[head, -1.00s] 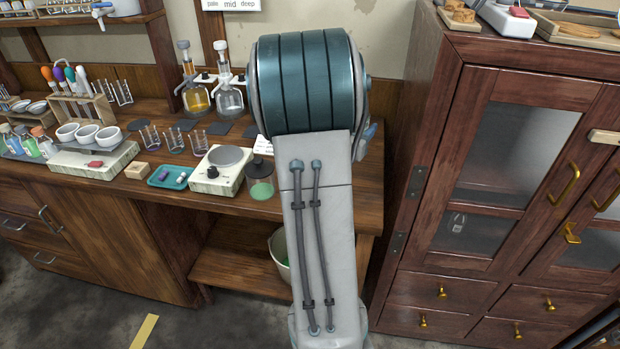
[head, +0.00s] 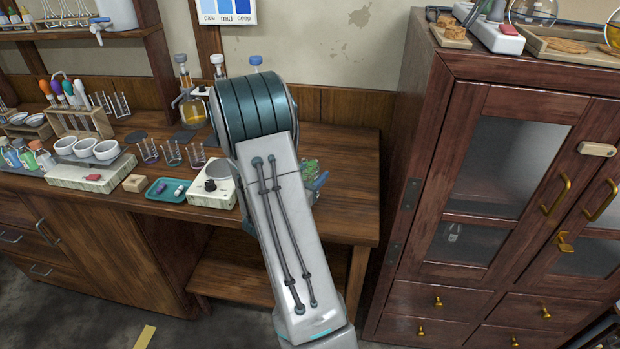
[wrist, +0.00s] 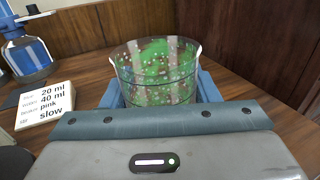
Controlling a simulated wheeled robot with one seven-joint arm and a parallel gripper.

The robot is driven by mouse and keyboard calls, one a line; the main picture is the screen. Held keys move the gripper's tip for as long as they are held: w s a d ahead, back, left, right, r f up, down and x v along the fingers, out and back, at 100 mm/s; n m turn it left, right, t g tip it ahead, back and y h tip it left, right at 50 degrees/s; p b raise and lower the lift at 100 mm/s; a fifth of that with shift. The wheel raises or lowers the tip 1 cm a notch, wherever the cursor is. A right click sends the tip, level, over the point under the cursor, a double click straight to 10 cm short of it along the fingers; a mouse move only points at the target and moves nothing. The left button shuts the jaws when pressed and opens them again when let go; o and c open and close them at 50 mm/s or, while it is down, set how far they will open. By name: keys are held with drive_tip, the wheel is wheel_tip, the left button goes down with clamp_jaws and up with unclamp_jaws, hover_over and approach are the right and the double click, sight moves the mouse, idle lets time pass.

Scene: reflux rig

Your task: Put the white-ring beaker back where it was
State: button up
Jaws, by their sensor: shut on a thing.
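My gripper (wrist: 158,92) is shut on a clear glass beaker (wrist: 155,70), with one blue finger on each side of it. The beaker looks upright and has green contents with many pale and pinkish specks. A thin dark line runs round the glass; I cannot make out a white ring. In the head view my arm hides most of the gripper, and a bit of the green beaker (head: 309,167) shows to its right, over the right part of the bench (head: 345,205). The beaker's base is hidden, so I cannot tell whether it touches the wood.
A card (wrist: 45,108) and a flask of blue liquid (wrist: 28,58) stand left of the beaker. A white-topped device (head: 212,185), a teal tray (head: 168,190) and small beakers (head: 172,153) are left of my arm. The tall cabinet (head: 480,200) stands right. The bench's right end looks clear.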

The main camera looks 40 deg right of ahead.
drive_tip(key=shift+f, duration=0.75)
drive_tip(key=shift+f, duration=0.1)
drive_tip(key=o, duration=1.1)
